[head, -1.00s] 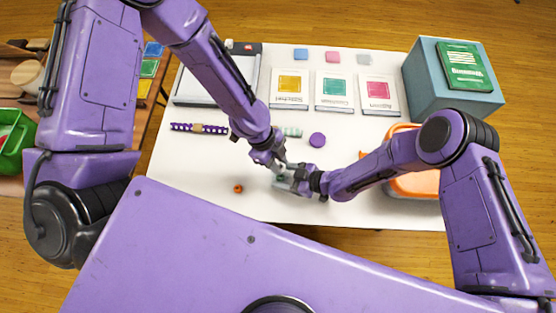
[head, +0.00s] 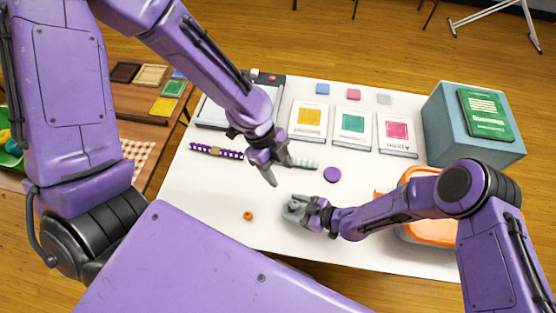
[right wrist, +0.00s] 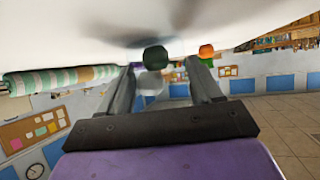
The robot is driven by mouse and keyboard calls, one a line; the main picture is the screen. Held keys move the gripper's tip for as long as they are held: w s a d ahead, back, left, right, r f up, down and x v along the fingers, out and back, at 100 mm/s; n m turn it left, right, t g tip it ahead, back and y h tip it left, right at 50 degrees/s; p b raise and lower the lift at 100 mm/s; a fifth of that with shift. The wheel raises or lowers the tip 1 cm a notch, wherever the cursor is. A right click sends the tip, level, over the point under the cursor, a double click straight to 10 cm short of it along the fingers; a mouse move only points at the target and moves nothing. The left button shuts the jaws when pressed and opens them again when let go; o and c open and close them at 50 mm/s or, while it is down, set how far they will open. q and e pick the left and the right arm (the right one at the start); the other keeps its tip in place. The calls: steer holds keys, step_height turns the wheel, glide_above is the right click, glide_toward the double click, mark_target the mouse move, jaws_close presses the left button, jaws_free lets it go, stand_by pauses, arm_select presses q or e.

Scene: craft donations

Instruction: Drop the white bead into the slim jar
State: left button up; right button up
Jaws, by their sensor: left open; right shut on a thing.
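My right gripper (head: 298,207) is shut on a small pale, see-through thing (right wrist: 150,84), which looks like the slim jar. It is low over the front middle of the white table, and the fingers hide much of the jar. In the right wrist view a dark green round thing (right wrist: 155,57) shows at the far end of the jar; I cannot tell whether it is part of the jar or beyond it. My left gripper (head: 276,172) is open, behind and to the left of the right one, with nothing visible between its fingers. I cannot make out the white bead.
An orange bead (head: 248,215) lies on the white table (head: 200,205) at the front left. A striped roll (head: 304,163) and a purple disc (head: 332,174) lie behind the grippers. An orange-rimmed container (head: 425,232) stands at the right, a blue-grey box (head: 450,125) behind it.

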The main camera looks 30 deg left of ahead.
steer(key=o, duration=0.9)
arm_select(q)
steer(key=shift+a+r, duration=0.1)
steer(key=shift+r, duration=0.15)
arm_select(e)
steer(key=b+v, duration=0.3)
steer(key=v, duration=0.7)
steer(key=shift+d, duration=0.2)
steer(key=shift+d+r, duration=0.15)
arm_select(q)
step_height(320, 180, down, 3)
steer(key=shift+r, duration=0.1)
